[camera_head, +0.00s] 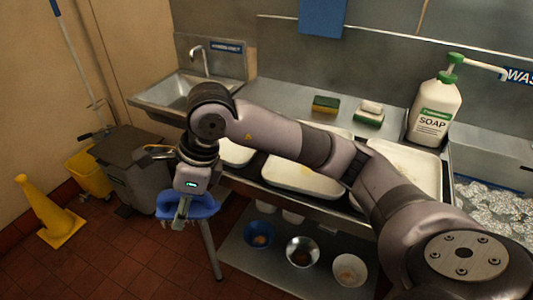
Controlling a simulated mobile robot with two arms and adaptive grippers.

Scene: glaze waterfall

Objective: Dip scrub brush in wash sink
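My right arm comes in from the lower right and reaches across to the left. Its gripper (182,210) points down at the left of the counter, above the floor. The wash sink (494,207), full of white suds, is at the right edge under a partly cut-off "WAS…" sign (520,76). My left gripper is not in view.
A soap pump bottle (434,112) stands beside the wash sink. Sponges (326,104) and pale trays (413,168) lie on the counter. A hand sink (172,92) is at the back left. Bowls (302,252) sit on the lower shelf. A grey bin (135,165) and yellow cone (50,212) stand left.

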